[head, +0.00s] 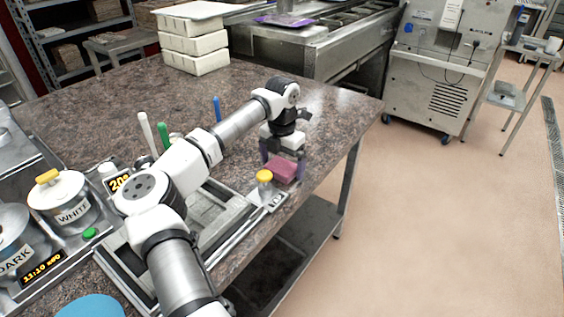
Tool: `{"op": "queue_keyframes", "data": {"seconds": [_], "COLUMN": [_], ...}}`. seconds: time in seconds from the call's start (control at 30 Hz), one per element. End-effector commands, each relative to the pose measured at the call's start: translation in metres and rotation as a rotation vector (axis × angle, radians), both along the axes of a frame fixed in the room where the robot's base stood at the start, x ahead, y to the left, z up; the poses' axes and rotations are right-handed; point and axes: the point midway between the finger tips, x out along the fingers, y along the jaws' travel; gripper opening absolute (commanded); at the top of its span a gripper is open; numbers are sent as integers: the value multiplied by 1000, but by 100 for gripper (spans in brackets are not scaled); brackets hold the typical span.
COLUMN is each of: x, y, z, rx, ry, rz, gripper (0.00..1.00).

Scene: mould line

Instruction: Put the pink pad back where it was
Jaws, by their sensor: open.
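The pink pad (285,172) is a dark pink block near the right edge of the stone-topped table. My gripper (283,160) points down over it, with its purple fingers open on either side of the pad. Whether the fingers touch the pad cannot be told. The pad's far side and part of its top are hidden by the gripper. A metal piece with a yellow knob (264,176) stands just left of the pad, very close to it.
A metal-framed tray (217,213) lies under my arm. White, green and blue upright handles (163,133) stand behind it. Pots labelled WHITE (68,207) and DARK (14,249) are at left. Stacked white boxes (195,43) stand at the back. The table's back middle is clear.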

Motion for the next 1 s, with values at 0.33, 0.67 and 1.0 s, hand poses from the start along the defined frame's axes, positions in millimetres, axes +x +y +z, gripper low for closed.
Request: {"op": "queue_keyframes", "data": {"seconds": [0.33, 0.67, 1.0], "x": [1, 1, 0], "y": [0, 0, 0], "z": [57, 114, 122], "rx": [2, 1, -1], "ry": [-4, -2, 1], "rz": [0, 1, 0], "gripper": [98, 98, 98]}}
